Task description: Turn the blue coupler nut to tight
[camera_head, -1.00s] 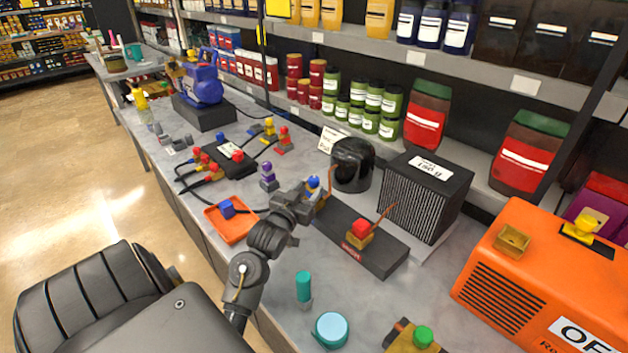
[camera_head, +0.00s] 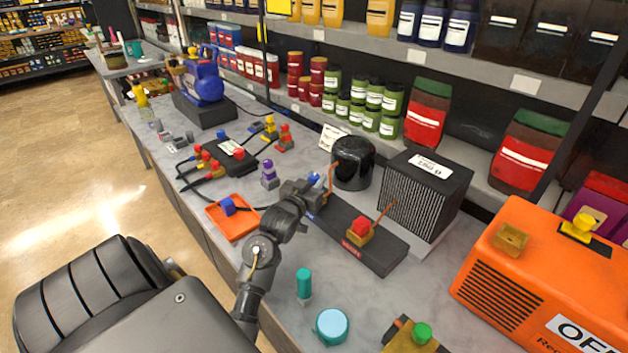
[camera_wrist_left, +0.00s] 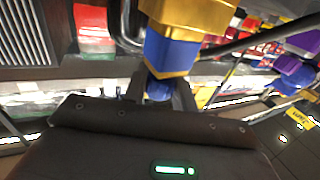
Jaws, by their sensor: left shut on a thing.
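The blue coupler nut (camera_head: 313,179) is at the left end of a dark manifold block (camera_head: 375,246), beside a copper tube. My left gripper (camera_head: 308,189) is at it and hides much of it in the head view. In the left wrist view, the fingers of my left gripper (camera_wrist_left: 160,92) are shut around the lower blue part of the nut (camera_wrist_left: 158,90). A gold-coloured fitting with a blue band (camera_wrist_left: 172,50) sits just beyond the fingertips. I cannot tell how far the nut is turned. My right gripper is out of view.
A black cylinder (camera_head: 352,165) and a finned black box (camera_head: 425,195) stand behind the block. A red-topped brass fitting (camera_head: 359,231) sits on it. An orange tray (camera_head: 236,228) lies left of my arm. An orange machine (camera_head: 540,275) stands at the right.

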